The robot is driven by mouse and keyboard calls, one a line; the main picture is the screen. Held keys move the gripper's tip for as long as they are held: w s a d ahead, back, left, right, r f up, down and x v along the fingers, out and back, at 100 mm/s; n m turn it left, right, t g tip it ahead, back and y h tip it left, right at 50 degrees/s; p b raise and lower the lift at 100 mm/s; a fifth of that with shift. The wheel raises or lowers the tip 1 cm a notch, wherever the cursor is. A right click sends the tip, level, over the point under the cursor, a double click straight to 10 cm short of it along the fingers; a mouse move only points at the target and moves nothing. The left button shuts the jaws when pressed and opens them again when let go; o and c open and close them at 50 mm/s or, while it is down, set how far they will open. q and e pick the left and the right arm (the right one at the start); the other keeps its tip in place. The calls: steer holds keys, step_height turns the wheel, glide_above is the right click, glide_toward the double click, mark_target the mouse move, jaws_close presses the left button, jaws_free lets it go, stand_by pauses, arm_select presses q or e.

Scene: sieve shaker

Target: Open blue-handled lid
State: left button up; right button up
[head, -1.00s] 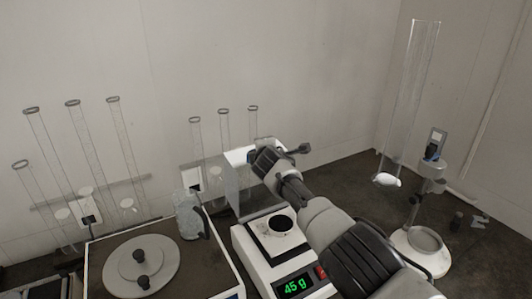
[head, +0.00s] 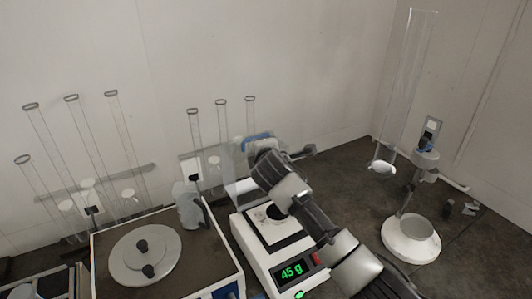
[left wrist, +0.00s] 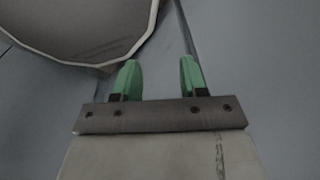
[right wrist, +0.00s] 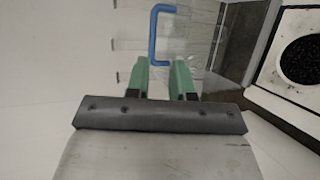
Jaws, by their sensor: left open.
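The blue handle (right wrist: 154,35) is a bent bar on a clear lid (right wrist: 198,35) in the right wrist view. My right gripper (right wrist: 161,78) is open and empty, its green fingertips just short of the handle's lower end. I cannot tell whether they touch it. In the head view the blue handle (head: 258,139) shows just above my right wrist, which hides the right fingers. The clear lid there is partly hidden by my arm. My left gripper (left wrist: 157,80) is open and empty, away from the lid. It is not in the head view.
A white balance (head: 262,262) reading 45 g stands in front, with a dark-filled dish (right wrist: 302,58). A machine with a round grey disc (head: 145,254) stands to its left. Tall glass cylinders (head: 82,135) line the wall. A white round stand (head: 411,242) is at right.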

steer(key=shift+v, duration=0.85)
